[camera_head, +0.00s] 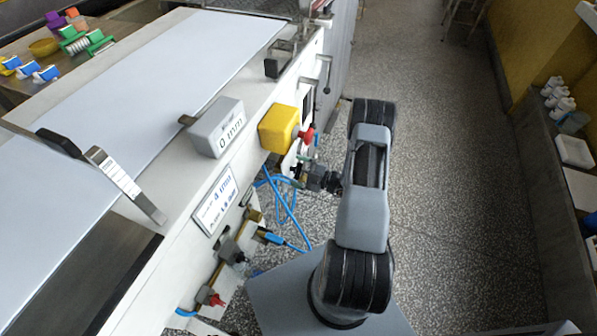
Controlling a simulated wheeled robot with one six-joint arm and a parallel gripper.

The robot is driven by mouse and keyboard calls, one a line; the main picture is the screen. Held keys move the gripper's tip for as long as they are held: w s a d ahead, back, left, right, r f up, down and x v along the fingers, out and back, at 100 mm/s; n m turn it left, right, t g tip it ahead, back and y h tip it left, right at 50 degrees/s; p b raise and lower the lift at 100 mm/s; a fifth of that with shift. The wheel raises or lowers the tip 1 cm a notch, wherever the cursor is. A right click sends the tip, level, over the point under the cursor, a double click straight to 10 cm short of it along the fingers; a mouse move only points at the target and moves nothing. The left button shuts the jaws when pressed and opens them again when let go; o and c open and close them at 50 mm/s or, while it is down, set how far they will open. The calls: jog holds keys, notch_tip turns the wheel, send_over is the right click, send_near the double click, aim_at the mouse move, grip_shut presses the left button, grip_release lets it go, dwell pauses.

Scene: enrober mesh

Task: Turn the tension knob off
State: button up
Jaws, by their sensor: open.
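My gripper (300,172) is open beside the white side panel of the machine, below the yellow box. Its fingers point left toward the panel and are small and dark in this view. No part is clearly labelled as the tension knob, and I cannot tell which one it is. Small dark fittings close to my fingertips are partly hidden by the gripper. I cannot tell whether the fingers touch anything. A red mushroom-shaped button (307,135) sticks out of the yellow box (279,128) just above my gripper.
A grey display box reading 0 mm (216,128) and a printed plate (214,200) sit on the machine's edge and side. Blue hoses (285,205) and a red-handled fitting (213,297) lie lower down. The speckled floor (455,190) to the right is clear.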

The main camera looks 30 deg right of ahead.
jog(key=shift+c, duration=0.4)
jog(key=c, duration=0.8)
jog(key=shift+c, duration=0.2)
jog(key=shift+n, duration=0.3)
